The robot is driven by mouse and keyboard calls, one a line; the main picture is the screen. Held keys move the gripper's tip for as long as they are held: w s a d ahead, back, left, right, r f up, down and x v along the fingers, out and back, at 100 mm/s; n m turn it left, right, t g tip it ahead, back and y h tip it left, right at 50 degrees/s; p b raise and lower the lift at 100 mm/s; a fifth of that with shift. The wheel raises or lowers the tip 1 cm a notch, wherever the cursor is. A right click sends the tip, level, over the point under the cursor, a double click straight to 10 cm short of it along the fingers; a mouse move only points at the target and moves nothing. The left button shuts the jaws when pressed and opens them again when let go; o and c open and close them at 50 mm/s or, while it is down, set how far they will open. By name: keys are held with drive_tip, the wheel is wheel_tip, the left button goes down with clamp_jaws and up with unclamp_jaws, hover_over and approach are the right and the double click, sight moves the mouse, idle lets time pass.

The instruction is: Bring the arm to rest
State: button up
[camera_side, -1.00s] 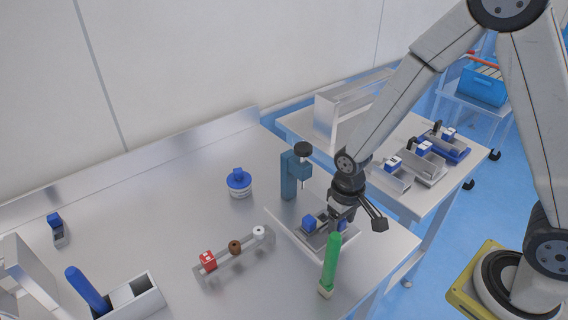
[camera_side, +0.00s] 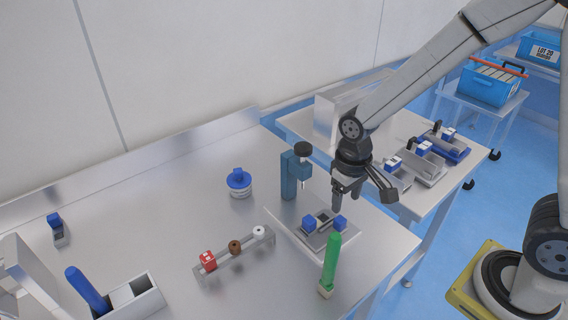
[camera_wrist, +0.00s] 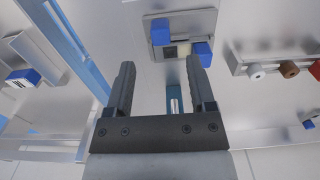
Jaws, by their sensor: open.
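My gripper (camera_side: 346,195) is open and empty. It hangs above the grey plate (camera_side: 345,246) of the small blue press (camera_side: 289,178) on the near table. In the wrist view, its two dark fingers (camera_wrist: 160,85) stand apart with nothing between them. The plate carries two blue blocks, a left one (camera_side: 308,222) and a right one (camera_side: 340,222), with a dark square between them. The plate also shows in the wrist view (camera_wrist: 212,20), beyond the fingertips.
A rack (camera_side: 221,262) holds red, brown and white pieces. A blue-lidded jar (camera_side: 239,183) stands behind it. The second table bears a metal housing (camera_side: 335,112) and several trays (camera_side: 430,165).

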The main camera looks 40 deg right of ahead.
drive_tip(key=shift+r, duration=0.1)
idle(0.3)
drive_tip(key=s+d+r+t, duration=0.1)
drive_tip(key=s+d+t, duration=0.1)
drive_tip(key=s+d, duration=0.2)
drive_tip(key=shift+s+d+r+t, duration=0.3)
drive_tip(key=shift+s+d, duration=0.05)
drive_tip(key=shift+d, duration=0.15)
idle(1.5)
